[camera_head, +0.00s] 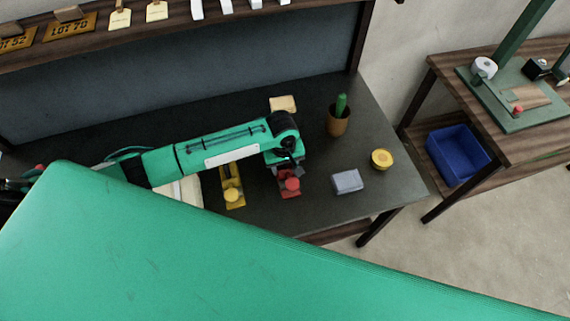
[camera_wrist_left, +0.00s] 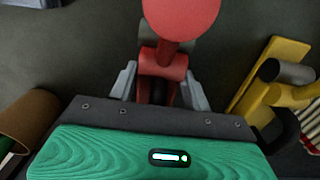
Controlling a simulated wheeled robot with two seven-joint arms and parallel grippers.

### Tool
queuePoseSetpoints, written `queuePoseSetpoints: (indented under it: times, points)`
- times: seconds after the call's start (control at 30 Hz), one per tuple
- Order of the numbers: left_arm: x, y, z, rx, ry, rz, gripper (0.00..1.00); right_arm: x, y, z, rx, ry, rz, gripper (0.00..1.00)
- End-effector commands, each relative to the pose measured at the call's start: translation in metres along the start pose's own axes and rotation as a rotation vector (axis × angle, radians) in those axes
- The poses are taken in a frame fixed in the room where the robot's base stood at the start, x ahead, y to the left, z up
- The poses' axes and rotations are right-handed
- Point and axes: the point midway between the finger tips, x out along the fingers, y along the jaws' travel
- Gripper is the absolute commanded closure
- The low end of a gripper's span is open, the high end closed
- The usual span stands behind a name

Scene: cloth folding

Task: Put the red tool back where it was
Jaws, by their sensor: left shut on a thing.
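The red tool (camera_head: 290,186), with a round red knob, is at the middle of the dark workbench (camera_head: 310,212). My left gripper (camera_head: 287,168) points down over it and is shut on it. In the left wrist view the red tool (camera_wrist_left: 164,63) sits between the two grey fingers of the left gripper (camera_wrist_left: 161,88), its knob toward the top edge. I cannot tell whether the tool touches the bench. A yellow tool (camera_head: 232,190) of similar shape stands just left of it; it also shows in the left wrist view (camera_wrist_left: 262,90). My right gripper is not in view.
A grey block (camera_head: 347,181), a round yellow container (camera_head: 381,159) and a brown pot (camera_head: 338,122) with a green plant stand to the right. A light wooden block (camera_head: 284,103) lies behind the arm. Bare bench shows between these.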

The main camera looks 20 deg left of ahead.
Motion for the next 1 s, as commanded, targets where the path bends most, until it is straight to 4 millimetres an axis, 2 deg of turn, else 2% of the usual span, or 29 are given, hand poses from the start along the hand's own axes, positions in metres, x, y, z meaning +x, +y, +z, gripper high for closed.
queuePoseSetpoints:
  times: [0.33, 0.37, 0.43, 0.47, 0.77, 0.87, 1.0]
  points:
    - [0.001, 0.001, 0.0, -0.001, 0.001, 0.003, 1.0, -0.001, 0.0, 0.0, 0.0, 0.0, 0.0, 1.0]
    - [0.002, 0.0, 0.0, -0.001, 0.0, 0.0, 0.45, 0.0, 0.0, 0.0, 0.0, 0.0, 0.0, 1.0]
    - [0.002, 0.0, 0.0, 0.0, 0.0, 0.0, 0.32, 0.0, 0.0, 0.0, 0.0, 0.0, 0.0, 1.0]
    - [0.002, 0.0, 0.0, -0.001, 0.0, 0.0, 0.29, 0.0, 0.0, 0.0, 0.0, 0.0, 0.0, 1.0]
    - [0.0, 0.0, 0.0, 0.0, 0.0, 0.001, 0.29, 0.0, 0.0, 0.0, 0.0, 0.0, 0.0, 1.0]
    - [-0.007, 0.001, -0.001, -0.001, 0.0, 0.003, 0.29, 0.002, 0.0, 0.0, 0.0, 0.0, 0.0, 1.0]
    - [-0.032, 0.001, 0.0, 0.0, 0.001, 0.005, 0.29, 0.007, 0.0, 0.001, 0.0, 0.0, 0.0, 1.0]
